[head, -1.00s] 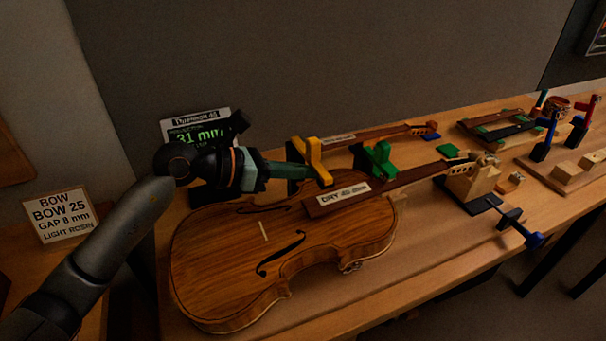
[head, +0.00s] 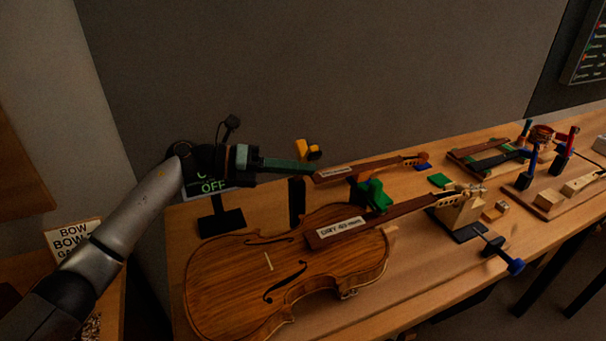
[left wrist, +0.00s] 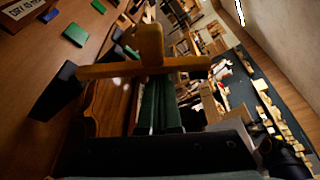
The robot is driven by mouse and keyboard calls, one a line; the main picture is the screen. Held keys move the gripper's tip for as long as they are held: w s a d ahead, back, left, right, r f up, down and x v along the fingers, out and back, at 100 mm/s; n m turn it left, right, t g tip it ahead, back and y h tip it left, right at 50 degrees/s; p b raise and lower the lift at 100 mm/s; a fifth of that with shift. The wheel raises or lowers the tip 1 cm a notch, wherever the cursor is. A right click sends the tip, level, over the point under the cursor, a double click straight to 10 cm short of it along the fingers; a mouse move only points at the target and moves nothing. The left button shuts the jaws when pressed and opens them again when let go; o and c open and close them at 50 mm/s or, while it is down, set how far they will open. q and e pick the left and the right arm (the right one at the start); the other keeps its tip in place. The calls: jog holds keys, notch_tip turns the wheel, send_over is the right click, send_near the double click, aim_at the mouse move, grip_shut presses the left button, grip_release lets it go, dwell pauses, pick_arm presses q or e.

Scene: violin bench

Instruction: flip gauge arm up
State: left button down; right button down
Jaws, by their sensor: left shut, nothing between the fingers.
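The gauge's yellow arm (head: 308,150) stands raised at the top of a dark post (head: 297,203) behind the violin. In the left wrist view the yellow piece (left wrist: 150,68) shows large, with a crossbar. My left gripper (head: 310,168) is shut and empty, its green fingers just below and beside the yellow piece in the head view. The left wrist view shows the fingers (left wrist: 160,105) pointing towards the yellow piece; I cannot tell whether they touch it. The display (head: 213,186) is partly hidden by my wrist and shows green letters reading OFF. My right gripper is not in view.
A violin (head: 270,275) lies on the bench in front, with a green clamp (head: 374,194) by its neck. A second neck (head: 370,169) lies behind. A wooden neck support (head: 458,213) and racks of tools stand to the right. A bow sign (head: 73,243) is at the left.

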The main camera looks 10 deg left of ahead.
aim_at(296, 150)
pick_arm(q)
jog(key=shift+w+a+r+n+h, duration=0.55)
jog(key=shift+w+r+n, duration=0.2)
jog(key=shift+n, duration=0.45)
jog(key=shift+w+a+r+n+h, duration=0.2)
jog(key=shift+w+a+n, duration=0.1)
jog(key=shift+w+n, duration=0.25)
jog(key=shift+w+a+r+n+h, duration=0.15)
jog(key=shift+w+a+n, duration=0.15)
jog(key=shift+n, duration=0.35)
jog(key=shift+f, duration=0.1)
